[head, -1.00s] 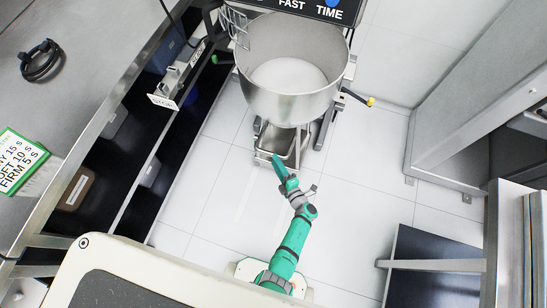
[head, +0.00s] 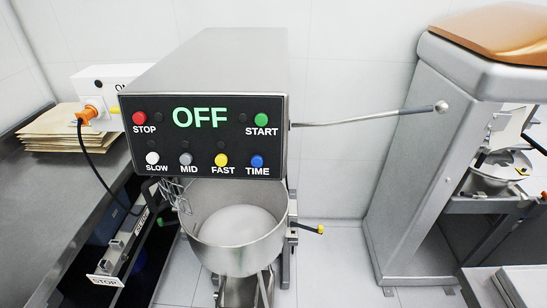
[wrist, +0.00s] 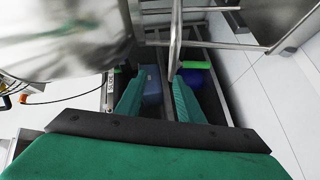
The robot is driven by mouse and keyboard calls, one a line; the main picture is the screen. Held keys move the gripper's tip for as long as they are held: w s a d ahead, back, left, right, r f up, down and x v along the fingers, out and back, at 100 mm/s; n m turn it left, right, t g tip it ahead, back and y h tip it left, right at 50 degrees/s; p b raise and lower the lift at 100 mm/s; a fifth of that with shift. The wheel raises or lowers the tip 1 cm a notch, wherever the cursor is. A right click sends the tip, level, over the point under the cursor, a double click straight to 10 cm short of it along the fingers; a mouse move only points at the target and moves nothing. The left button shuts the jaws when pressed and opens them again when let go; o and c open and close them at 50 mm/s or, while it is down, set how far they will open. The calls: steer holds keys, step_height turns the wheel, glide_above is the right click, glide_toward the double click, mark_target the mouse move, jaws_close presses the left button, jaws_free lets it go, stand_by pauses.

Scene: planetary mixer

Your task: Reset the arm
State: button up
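In the wrist view, my gripper (wrist: 160,78) has its two green fingers apart, with nothing seen held between them. Beyond the fingers are a dark shelf space, a blue box (wrist: 151,84) and a blue round thing (wrist: 196,82). A large shiny metal surface (wrist: 60,35) fills the upper left, close to the camera. My arm is out of the head view. There the mixer's panel (head: 201,140) shows OFF in green. The mixer's steel bowl (head: 238,262) stands below it with white contents (head: 240,224).
A steel counter (head: 60,190) with brown envelopes (head: 62,132) runs along the left. A white box (head: 100,82) with an orange plug and black cable stands there. A lever (head: 365,117) sticks out right of the panel. A tall grey machine (head: 410,190) stands at right.

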steer(key=s+d+r+m+h, duration=0.3)
steer(key=s+r+m, duration=0.4)
steer(key=r, duration=0.4)
steer(key=s+d+r+m+t+h, duration=0.1)
steer(key=s+d+r+m+h, duration=0.2)
steer(key=s+r+m, duration=0.5)
steer(key=s+d+r+m+h, duration=0.4)
steer(key=s+r+m, duration=0.3)
steer(key=s+r, duration=0.4)
step_height(320, 180, up, 3)
steer(key=shift+s+d+r+t, duration=0.15)
steer(key=shift+s+d+t, duration=0.05)
steer(key=shift+d+t, duration=0.1)
steer(key=shift+w, duration=0.1)
